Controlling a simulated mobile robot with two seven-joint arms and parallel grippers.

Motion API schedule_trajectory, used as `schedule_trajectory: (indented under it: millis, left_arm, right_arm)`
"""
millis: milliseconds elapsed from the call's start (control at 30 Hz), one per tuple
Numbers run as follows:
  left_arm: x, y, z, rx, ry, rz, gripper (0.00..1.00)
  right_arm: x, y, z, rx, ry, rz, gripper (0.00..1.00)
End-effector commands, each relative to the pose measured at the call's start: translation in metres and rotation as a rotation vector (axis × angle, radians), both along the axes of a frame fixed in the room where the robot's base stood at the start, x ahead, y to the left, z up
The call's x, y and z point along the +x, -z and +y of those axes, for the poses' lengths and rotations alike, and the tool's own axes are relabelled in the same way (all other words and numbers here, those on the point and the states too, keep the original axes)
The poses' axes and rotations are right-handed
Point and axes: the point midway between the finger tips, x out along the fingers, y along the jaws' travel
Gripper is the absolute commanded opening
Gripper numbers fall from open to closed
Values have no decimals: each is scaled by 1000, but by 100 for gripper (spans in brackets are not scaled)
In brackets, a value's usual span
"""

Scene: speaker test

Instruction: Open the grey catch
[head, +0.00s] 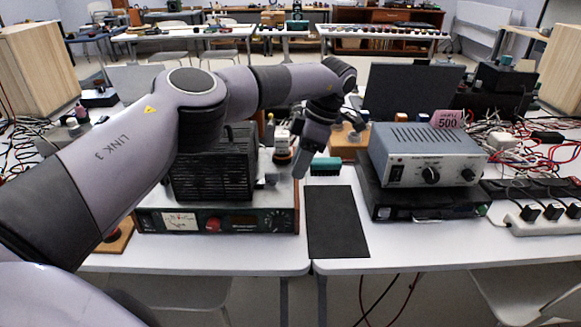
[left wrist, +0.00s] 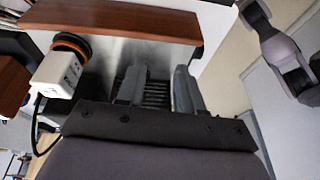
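I cannot pick out the grey catch for certain in either view. My left gripper (head: 299,172) reaches down behind the gap between two stacks of equipment in the head view. In the left wrist view its two grey fingers (left wrist: 158,88) stand apart, with nothing visibly held between them. A dark slotted strip on a shiny grey surface (left wrist: 105,60) shows beyond and between the fingers. A black ribbed box (head: 212,175), perhaps the speaker, stands left of the gripper, partly hidden by my left arm. My right gripper is not in view.
The black box stands on a metered instrument (head: 215,220). A teal block (head: 325,165) and black mat (head: 337,225) lie near the gripper. A grey power supply (head: 400,157) stands at right, near loose cables. A brown board (left wrist: 115,18) and white plug (left wrist: 58,75) show in the wrist view.

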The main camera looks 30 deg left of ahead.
Motion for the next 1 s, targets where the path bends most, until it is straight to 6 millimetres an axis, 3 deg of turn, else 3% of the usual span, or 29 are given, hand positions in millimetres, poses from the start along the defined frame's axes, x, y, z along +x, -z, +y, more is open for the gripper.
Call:
schedule_trajectory:
  millis: [100,200,633,1000]
  left_arm:
    - [2,-25,21,69,-22,-12,36]
    - [2,-28,28,87,-28,-13,36]
    - [-10,25,46,84,-29,-11,36]
    - [-12,36,49,83,-29,-13,36]
  right_arm:
    - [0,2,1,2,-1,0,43]
    - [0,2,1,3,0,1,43]
    - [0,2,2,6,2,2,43]
    - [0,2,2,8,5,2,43]
